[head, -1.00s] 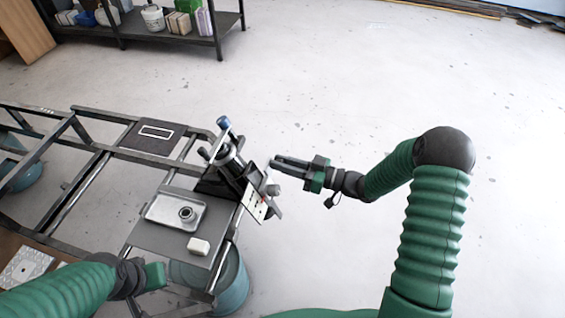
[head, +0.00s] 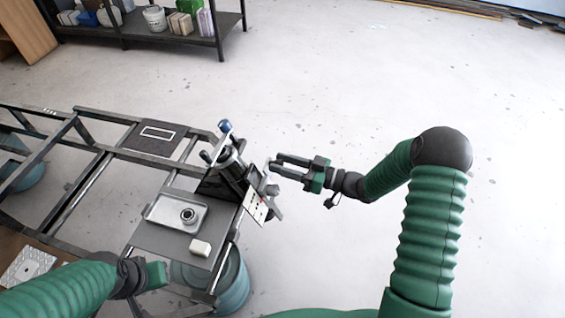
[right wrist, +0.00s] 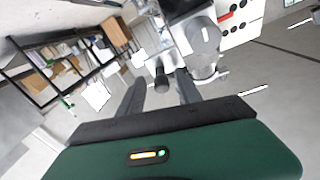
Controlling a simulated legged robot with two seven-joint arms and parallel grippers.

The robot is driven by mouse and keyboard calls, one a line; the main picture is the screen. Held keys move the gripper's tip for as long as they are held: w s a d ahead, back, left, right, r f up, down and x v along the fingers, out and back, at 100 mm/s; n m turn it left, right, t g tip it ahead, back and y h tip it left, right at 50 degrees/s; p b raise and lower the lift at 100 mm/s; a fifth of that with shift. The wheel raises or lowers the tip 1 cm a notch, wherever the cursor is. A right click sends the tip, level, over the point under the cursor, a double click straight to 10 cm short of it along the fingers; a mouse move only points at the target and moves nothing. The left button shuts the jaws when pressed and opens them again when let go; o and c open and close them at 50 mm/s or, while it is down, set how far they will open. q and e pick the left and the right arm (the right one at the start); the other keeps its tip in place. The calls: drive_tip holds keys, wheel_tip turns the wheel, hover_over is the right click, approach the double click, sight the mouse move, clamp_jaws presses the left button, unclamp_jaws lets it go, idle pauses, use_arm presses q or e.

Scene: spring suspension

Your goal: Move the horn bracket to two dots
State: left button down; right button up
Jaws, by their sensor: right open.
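The horn bracket, which I take to be the grey metal arm (head: 272,190) at the right end of the dark fixture, sits beside a white plate with dots (head: 256,206). In the right wrist view the bracket (right wrist: 203,40) shows a grey round end and a dark knob (right wrist: 161,79). The dotted plate (right wrist: 238,22) there has black and red dots; which mark the bracket stands at I cannot tell. My right gripper (head: 274,166) is open beside the bracket, with the knob showing between its fingertips. My left gripper (head: 156,275) is low at left, its fingers not clear.
A blue-knobbed lever (head: 224,126) rises from the fixture. A metal tray (head: 160,211) with a round part and a white block (head: 200,247) lie on the frame's grey shelf. A blue bin (head: 234,285) stands below. The floor to the right is clear.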

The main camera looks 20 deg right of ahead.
drive_tip(key=v, duration=1.6)
drive_tip(key=shift+s+d, duration=0.2)
drive_tip(key=shift+d, duration=0.15)
drive_tip(key=shift+f, duration=0.1)
drive_tip(key=w+r+m+h+p, duration=0.3)
drive_tip(key=w+r+h+p, duration=0.25)
drive_tip(key=w+h, duration=0.55)
drive_tip(key=s+a+r+m+g+h+p, duration=0.1)
drive_tip(key=s+a+g, duration=0.3)
drive_tip(key=s, duration=0.6)
drive_tip(key=s+a+m+g+h+p, duration=0.1)
drive_tip(key=s+a+m+g+p, duration=0.2)
drive_tip(key=s+a+g, duration=0.2)
drive_tip(key=shift+s+a+r+h, duration=0.4)
drive_tip(key=shift+s+a, duration=1.1)
drive_tip(key=shift+s, duration=1.7)
